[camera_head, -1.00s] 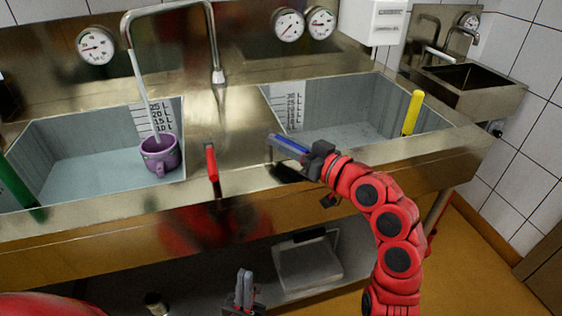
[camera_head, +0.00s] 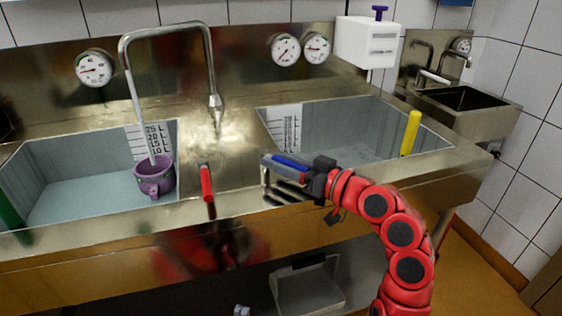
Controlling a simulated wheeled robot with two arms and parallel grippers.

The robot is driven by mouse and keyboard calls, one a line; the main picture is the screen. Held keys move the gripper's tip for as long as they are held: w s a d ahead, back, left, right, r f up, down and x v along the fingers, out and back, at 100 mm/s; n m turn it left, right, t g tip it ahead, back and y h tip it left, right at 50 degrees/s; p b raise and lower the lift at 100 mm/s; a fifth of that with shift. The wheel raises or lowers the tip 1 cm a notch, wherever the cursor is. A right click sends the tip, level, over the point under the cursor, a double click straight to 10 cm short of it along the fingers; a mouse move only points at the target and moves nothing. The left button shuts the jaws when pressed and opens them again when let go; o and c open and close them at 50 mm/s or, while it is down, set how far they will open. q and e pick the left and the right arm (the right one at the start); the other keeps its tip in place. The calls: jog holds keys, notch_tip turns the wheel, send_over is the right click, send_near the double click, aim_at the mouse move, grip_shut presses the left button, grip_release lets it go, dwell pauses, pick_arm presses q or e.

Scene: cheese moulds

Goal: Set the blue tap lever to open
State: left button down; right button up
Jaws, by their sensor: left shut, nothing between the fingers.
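The blue tap lever (camera_head: 291,161) lies along the sink's front rim, left of the right basin, its length running roughly left to right. My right gripper (camera_head: 283,168) is at the lever, its fingers reaching left beside the blue part. The lever's base is partly hidden by the fingers, and I cannot tell whether they grip it. The red tap lever (camera_head: 207,184) stands to the left on the same rim and points towards the front. My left gripper (camera_head: 241,311) shows only as a tip at the bottom edge. It is shut and empty, well below the rim.
A yellow upright bar (camera_head: 411,134) is at the right basin and a green one (camera_head: 10,219) at the far left. A grey bin (camera_head: 306,289) is under the sink.

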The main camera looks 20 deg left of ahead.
jog(key=p+v, duration=0.1)
jog(key=v, duration=1.6)
jog(key=shift+d, duration=0.2)
